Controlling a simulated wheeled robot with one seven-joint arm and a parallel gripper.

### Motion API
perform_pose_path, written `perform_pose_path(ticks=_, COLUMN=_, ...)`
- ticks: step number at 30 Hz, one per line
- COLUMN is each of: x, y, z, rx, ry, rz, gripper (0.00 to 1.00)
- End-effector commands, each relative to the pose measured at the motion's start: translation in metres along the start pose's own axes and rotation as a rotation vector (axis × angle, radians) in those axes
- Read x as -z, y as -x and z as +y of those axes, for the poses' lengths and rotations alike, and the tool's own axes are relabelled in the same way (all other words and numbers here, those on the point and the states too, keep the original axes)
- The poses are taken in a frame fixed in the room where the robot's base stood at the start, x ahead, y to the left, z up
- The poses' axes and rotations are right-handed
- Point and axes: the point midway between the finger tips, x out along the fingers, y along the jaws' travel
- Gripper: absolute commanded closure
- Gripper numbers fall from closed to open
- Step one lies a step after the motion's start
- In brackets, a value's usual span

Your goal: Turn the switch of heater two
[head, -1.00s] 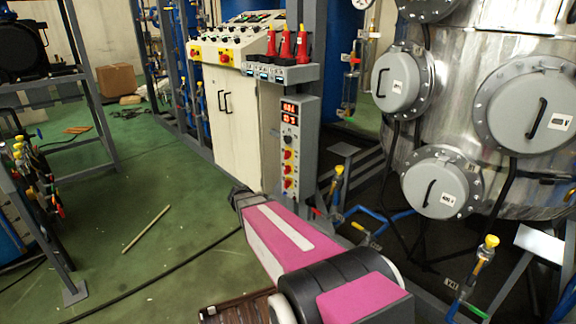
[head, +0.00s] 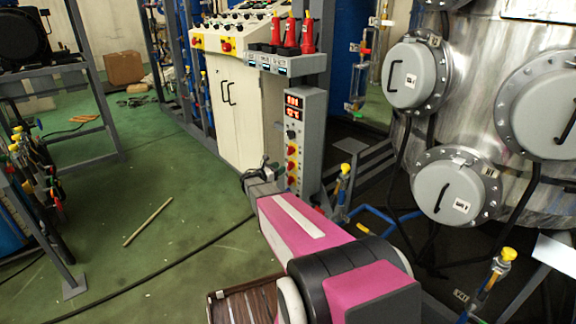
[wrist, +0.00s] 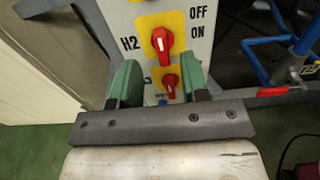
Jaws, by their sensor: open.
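The grey control box (head: 309,125) stands upright, with red digital displays and a column of red switches on yellow plates. In the wrist view, the red switch of heater two (wrist: 162,43) sits beside the label "H2", with "OFF" and "ON" printed to its right. Its white mark looks roughly upright. My gripper (wrist: 161,80) is open, its two green fingers apart and below the H2 switch. A lower red switch (wrist: 170,83) shows between the fingers; its label is partly hidden. In the head view, my gripper (head: 262,168) is just left of the box's lower part.
A blue pipe with a red handle (wrist: 275,91) is right of the box in the wrist view. A steel tank (head: 470,100) fills the right.

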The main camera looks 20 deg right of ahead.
Motion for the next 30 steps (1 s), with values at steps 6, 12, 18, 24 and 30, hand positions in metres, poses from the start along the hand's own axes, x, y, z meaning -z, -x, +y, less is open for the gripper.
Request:
perform_pose_path(ticks=6, x=0.001, y=-0.038, z=0.001, rx=0.002, ry=-0.001, rz=0.0, gripper=0.58)
perform_pose_path(ticks=12, x=0.0, y=-0.057, z=0.001, rx=0.0, ry=-0.002, rz=0.001, gripper=0.58)
perform_pose_path(ticks=18, x=0.0, y=-0.062, z=0.0, rx=0.0, ry=-0.002, rz=0.001, gripper=0.58)
perform_pose_path(ticks=24, x=0.0, y=-0.061, z=0.0, rx=0.0, ry=-0.002, rz=0.001, gripper=0.65)
perform_pose_path(ticks=30, x=0.0, y=-0.061, z=0.0, rx=0.0, ry=-0.002, rz=0.001, gripper=1.0)
